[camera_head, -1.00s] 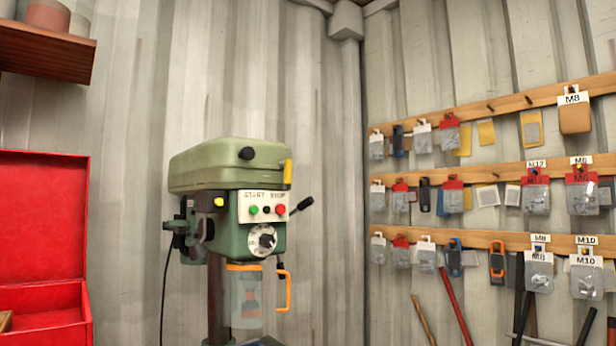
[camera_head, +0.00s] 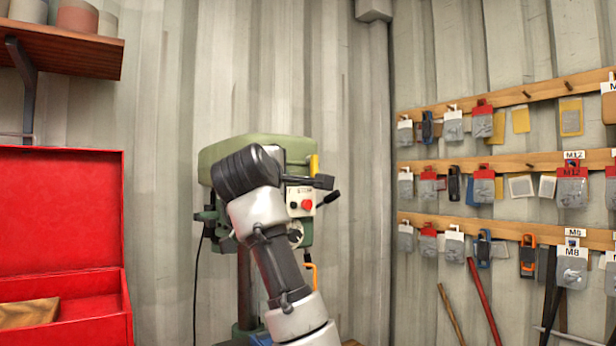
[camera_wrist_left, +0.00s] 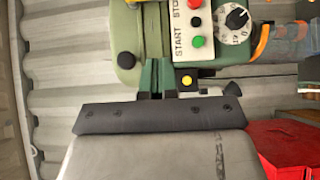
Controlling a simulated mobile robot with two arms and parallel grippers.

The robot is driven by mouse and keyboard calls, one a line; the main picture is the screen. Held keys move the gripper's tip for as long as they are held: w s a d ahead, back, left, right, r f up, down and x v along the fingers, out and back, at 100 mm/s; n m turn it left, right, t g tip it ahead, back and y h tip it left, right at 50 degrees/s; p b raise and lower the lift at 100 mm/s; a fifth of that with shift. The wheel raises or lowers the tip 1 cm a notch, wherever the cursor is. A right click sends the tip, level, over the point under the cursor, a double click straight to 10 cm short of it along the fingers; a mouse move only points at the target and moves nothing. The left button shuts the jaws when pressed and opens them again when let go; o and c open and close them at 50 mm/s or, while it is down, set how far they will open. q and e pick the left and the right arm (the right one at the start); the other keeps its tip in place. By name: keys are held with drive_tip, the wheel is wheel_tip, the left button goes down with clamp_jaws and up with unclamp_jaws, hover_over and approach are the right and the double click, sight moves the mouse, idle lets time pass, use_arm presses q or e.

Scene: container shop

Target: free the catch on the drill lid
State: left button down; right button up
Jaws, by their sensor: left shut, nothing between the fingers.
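The drill press has a green lid (camera_head: 285,146) on top, which looks shut; its black knob shows in the left wrist view. A yellow catch (camera_head: 314,164) is upright at the lid's right front end. Only a sliver of the catch (camera_wrist_left: 133,3) shows at the top edge of the left wrist view. My left gripper (camera_head: 326,182) is shut and empty, in front of the drill head, its tips pointing right just below the catch in the picture. They appear apart from it; depth is hard to judge. My arm hides much of the drill's front. My right gripper is out of view.
The START/STOP panel (camera_wrist_left: 192,28) is close to my left fingers, with a yellow button (camera_wrist_left: 187,80) beside them. A black-knobbed lever (camera_head: 331,196) juts out at the drill's right. An open red box (camera_head: 65,210) is at left; hanging packets line the right wall.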

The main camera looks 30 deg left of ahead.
use_arm(q)
drive_tip(key=shift+w, duration=0.15)
drive_tip(key=p, duration=0.6)
approach(314, 168)
drive_tip(key=w+a+f, duration=0.2)
drive_tip(key=w+a, duration=0.1)
drive_tip(key=a, duration=0.2)
drive_tip(key=w, duration=0.1)
drive_tip(key=w+p, duration=0.1)
drive_tip(key=w+d+p, duration=0.1)
drive_tip(key=shift+w+d+f, duration=0.1)
drive_tip(key=shift+w+f, duration=0.15)
drive_tip(key=shift+f, duration=0.05)
